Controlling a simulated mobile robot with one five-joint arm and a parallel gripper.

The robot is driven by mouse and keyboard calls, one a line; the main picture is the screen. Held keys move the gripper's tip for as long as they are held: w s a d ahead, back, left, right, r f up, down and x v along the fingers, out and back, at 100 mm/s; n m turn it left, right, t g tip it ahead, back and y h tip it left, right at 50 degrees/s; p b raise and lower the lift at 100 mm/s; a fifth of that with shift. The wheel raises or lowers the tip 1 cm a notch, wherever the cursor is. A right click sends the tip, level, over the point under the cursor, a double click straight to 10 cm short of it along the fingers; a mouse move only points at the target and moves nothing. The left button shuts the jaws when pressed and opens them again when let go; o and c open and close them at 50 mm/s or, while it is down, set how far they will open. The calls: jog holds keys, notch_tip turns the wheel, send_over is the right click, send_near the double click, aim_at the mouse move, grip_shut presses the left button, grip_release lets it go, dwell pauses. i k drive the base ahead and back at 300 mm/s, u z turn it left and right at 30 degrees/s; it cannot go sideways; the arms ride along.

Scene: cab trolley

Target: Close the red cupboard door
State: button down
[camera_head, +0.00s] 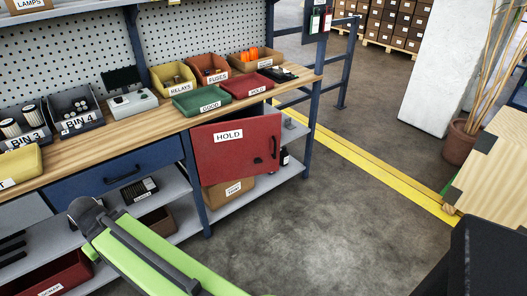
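The red cupboard door (235,158) carries a white HOLD label and hangs under the wooden workbench top. Its left edge is by the blue bench post, and its dark handle (273,147) is near the right edge. The door looks partly open, with its right edge standing out from the bench front. The space behind it is mostly hidden. My green arm crosses the lower left, left of and apart from the door, and ends in view at a dark rounded joint. No gripper fingers show.
Labelled bins, including a green tray (201,101), stand on the workbench (150,123). A cardboard box (228,191) sits on the shelf below the door. A blue drawer (120,168) is left of it. Grey floor (330,215) in front is clear. A wooden surface (495,175) stands at right.

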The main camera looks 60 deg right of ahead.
aim_at(224, 153)
jog(key=u, duration=1.45)
jog(key=k, duration=1.5)
jog(key=z, duration=0.65)
jog(key=i, duration=1.05)
jog(key=u, duration=0.05)
